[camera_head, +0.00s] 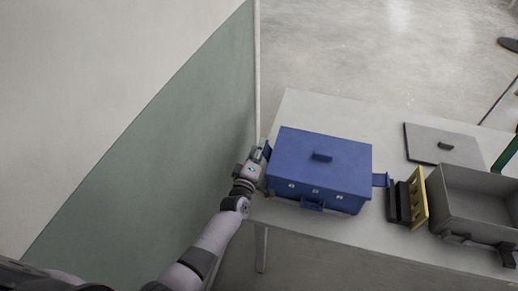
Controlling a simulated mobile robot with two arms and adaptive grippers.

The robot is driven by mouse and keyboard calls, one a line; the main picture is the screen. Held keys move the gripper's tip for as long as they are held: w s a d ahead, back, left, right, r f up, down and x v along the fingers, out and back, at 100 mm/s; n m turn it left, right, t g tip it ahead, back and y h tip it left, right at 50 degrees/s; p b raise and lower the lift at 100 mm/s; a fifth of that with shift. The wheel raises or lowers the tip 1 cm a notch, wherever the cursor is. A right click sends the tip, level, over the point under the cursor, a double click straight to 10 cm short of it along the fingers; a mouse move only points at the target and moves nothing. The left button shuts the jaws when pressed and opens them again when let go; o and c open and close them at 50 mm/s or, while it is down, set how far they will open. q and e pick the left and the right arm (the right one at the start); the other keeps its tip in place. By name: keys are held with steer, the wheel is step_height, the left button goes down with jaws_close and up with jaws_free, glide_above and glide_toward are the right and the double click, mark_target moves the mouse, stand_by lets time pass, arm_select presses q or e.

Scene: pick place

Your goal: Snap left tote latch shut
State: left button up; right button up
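A blue tote (318,188) stands on the light table, with its blue lid (345,153) on top. The lid has a small raised handle. The tote's left latch (267,149) shows as a small dark blue piece at the left side, partly hidden by my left gripper (261,154). My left gripper is right beside this latch, at the table's left edge. I cannot tell whether it touches the latch or whether its fingers are open. My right gripper is not in view.
Right of the tote stand dark blocks (398,203) and a yellow slotted piece (417,198). Further right are an open grey bin (450,215) and a flat grey lid (444,146). A green and white wall panel (190,130) rises close on the left. The table (300,105) is bare behind the tote.

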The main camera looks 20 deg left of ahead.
arm_select(q)
steer(key=s, duration=1.2)
steer(key=shift+a, duration=0.25)
steer(key=shift+o, duration=0.2)
